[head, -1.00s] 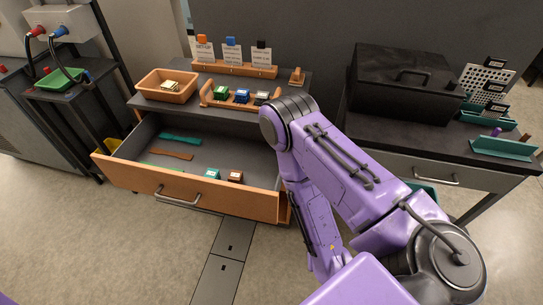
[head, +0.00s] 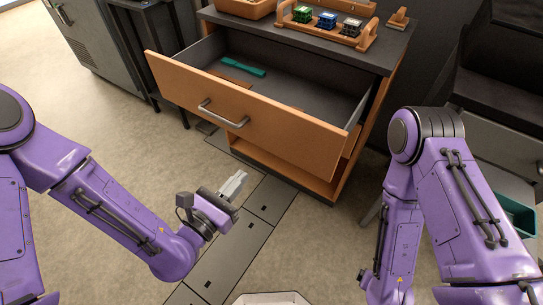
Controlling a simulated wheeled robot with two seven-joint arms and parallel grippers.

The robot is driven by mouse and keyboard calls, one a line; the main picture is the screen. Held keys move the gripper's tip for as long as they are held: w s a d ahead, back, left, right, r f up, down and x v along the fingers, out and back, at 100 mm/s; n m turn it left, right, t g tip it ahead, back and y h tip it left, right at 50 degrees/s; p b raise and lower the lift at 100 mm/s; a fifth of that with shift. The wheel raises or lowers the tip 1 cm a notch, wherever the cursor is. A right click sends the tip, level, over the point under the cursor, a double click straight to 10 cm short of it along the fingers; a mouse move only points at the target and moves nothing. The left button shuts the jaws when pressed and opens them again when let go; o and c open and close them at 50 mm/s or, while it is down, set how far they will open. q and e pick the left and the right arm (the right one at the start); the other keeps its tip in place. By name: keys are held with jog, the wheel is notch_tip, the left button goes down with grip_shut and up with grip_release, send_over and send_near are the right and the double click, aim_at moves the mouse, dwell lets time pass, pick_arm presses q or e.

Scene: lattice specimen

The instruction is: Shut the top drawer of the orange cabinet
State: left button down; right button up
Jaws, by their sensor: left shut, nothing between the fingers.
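The orange cabinet (head: 290,168) stands ahead with a dark top. Its top drawer (head: 270,122) is pulled out, with an orange front and a metal bar handle (head: 223,114). A teal strip (head: 243,67) and part of a brown strip lie inside the drawer. My left gripper (head: 240,178) is shut and empty, in front of and below the drawer front, apart from it. My right arm (head: 425,190) comes in at the right; its gripper is not in view.
On the cabinet top are an orange tray (head: 245,8) and a rack (head: 330,30) with green, blue and dark blocks. Another drawer bench (head: 500,145) stands right, a dark stand left. The floor before the cabinet is clear.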

aim_at(278, 135)
pick_arm(q)
jog(key=x, duration=1.3)
jog(key=shift+w+d+r+p, duration=0.1)
jog(key=shift+w+d+p, duration=0.1)
jog(key=shift+p, duration=0.2)
jog(key=shift+w+d, duration=0.1)
jog(key=shift+w, duration=0.1)
